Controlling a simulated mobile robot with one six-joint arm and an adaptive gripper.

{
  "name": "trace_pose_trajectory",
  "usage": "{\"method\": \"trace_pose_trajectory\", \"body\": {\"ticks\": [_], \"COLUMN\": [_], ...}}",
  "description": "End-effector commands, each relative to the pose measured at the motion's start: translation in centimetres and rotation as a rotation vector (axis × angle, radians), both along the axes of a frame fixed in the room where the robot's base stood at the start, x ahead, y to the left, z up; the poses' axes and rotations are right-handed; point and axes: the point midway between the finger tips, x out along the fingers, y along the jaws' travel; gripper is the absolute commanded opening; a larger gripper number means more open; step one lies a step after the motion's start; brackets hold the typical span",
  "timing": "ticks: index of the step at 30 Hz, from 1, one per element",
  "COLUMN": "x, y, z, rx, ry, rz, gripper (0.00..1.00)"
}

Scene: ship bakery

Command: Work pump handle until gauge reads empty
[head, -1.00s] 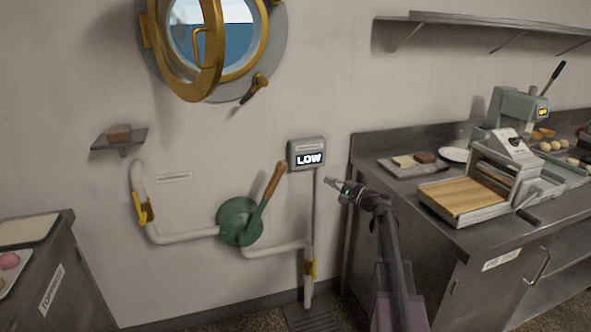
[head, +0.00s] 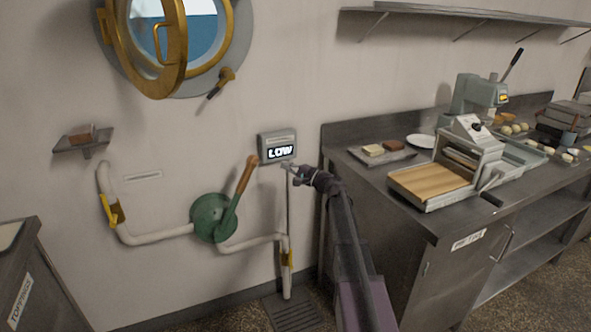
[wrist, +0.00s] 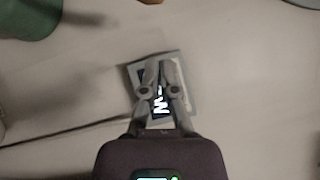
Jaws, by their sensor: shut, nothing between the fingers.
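The green pump (head: 213,219) is on the wall, with its wooden-gripped handle (head: 247,174) tilted up and to the right. The gauge (head: 278,147) beside the handle's top reads "LOW". My gripper (head: 287,166) is shut and empty, just below and in front of the gauge in the head view, apart from the handle. In the wrist view the gripper (wrist: 161,66) overlaps the gauge (wrist: 187,72) and hides part of its reading. The green pump body (wrist: 28,14) shows at the top left there, and the handle's end (wrist: 150,2) at the top edge.
White pipes (head: 157,238) with yellow valve levers (head: 112,210) run from the pump. A steel counter (head: 440,221) with a sheeter (head: 442,178) stands at right. A floor grate (head: 293,312) lies below. A small shelf (head: 85,143) and open porthole (head: 190,45) are on the wall.

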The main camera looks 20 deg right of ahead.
Motion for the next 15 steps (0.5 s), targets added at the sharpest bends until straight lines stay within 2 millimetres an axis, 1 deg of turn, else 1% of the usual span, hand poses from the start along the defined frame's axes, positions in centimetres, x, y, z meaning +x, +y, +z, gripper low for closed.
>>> {"method": "trace_pose_trajectory", "body": {"ticks": [1,7,12,15], "x": [0.8,3.1,2.9,3.0], "y": [0.6,2.5,4.7,5.4], "z": [0.2,0.7,1.2,1.4], "rx": [0.000,0.001,0.001,0.001], "ry": [0.000,0.000,0.000,0.001], "rz": [0.002,0.001,0.001,-0.001], "gripper": [0.00,0.00,0.00,0.00]}}
